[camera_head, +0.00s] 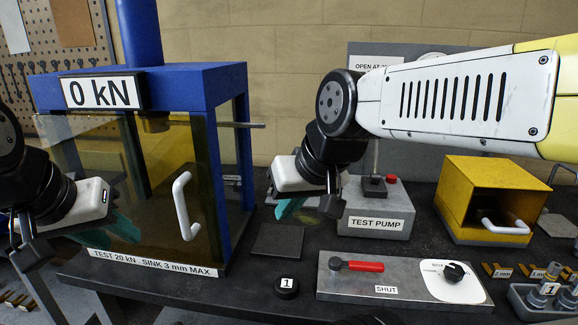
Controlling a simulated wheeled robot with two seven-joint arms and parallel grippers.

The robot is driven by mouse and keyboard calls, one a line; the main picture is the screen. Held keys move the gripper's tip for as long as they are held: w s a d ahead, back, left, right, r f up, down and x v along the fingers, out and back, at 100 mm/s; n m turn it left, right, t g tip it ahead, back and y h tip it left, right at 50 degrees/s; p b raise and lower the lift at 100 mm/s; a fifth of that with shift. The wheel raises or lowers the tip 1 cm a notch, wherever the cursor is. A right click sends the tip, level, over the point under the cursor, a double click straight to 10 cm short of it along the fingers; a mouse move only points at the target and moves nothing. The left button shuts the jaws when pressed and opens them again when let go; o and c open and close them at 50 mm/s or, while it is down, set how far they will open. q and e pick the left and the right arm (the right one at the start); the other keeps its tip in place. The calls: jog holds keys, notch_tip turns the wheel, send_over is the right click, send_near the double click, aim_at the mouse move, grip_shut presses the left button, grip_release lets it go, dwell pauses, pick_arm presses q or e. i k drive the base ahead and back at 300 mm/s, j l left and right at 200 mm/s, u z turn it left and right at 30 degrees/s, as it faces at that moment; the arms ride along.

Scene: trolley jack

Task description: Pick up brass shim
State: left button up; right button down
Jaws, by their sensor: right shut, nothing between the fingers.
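Small brass strips that look like the shims (497,270) lie at the right of the bench beside a "2 mm" label, with more along the same row. My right gripper (292,209) is shut and empty. It hangs over the middle of the bench, left of the test pump and well away from the strips. My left gripper (75,230) is at the far left in front of the blue press, and its finger opening is unclear from this angle.
The blue press (215,85) has a guard with a white handle. The test pump (376,210), yellow box (495,185) and valve panel (345,288) with red lever crowd the bench. A tray with metal fittings (543,298) stands at the right edge.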

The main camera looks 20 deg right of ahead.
aim_at(499, 273)
jog(key=z, duration=0.9)
jog(key=l+z, duration=0.5)
jog(key=i+l+z, duration=0.15)
jog(key=l+z, duration=0.3)
jog(key=l, duration=0.25)
jog(key=i+l, duration=0.15)
jog(key=l, duration=0.2)
jog(key=i+l, duration=0.15)
jog(key=l, duration=0.2)
jog(key=i+l, duration=0.2)
jog(key=l, duration=0.2)
jog(key=i+l, duration=0.15)
jog(key=l, duration=0.2)
jog(key=i+l+u, duration=0.1)
jog(key=l+u, duration=0.15)
jog(key=u, duration=0.15)
jog(key=l+u, duration=0.25)
jog(key=u, duration=0.2)
jog(key=i+l+u, duration=0.1)
jog(key=l+u, duration=0.3)
jog(key=j+u, duration=0.1)
jog(key=u, duration=0.15)
